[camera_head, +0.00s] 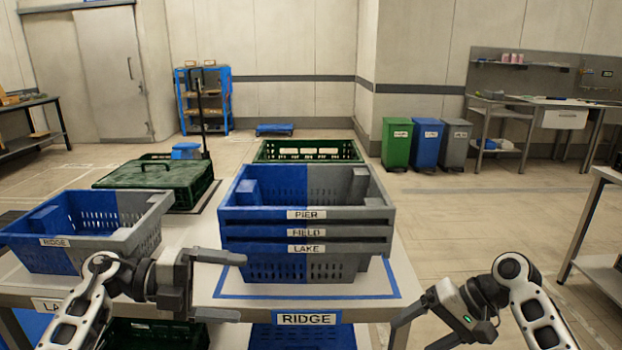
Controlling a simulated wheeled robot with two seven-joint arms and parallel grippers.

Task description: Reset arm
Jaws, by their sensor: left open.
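My left gripper (236,287) is in front of the table at lower left. Its two fingers are apart and empty, pointing right, just left of the front of a crate stack. My right arm comes in at lower right; its gripper (412,326) is at the table's front right corner, partly cut off, and I cannot tell whether it is open. The stack of blue and grey crates (306,232) carries labels PIER, FIELD and LAKE and stands inside a blue outline. A blue and grey crate (75,255) labelled RIDGE stands to the left, partly behind my left arm.
The table (385,308) bears a RIDGE label (306,318) on its front edge. Green crates (160,175) with a lid stand behind at left, another green crate (310,150) behind the stack. Bins (425,143) stand at the far wall.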

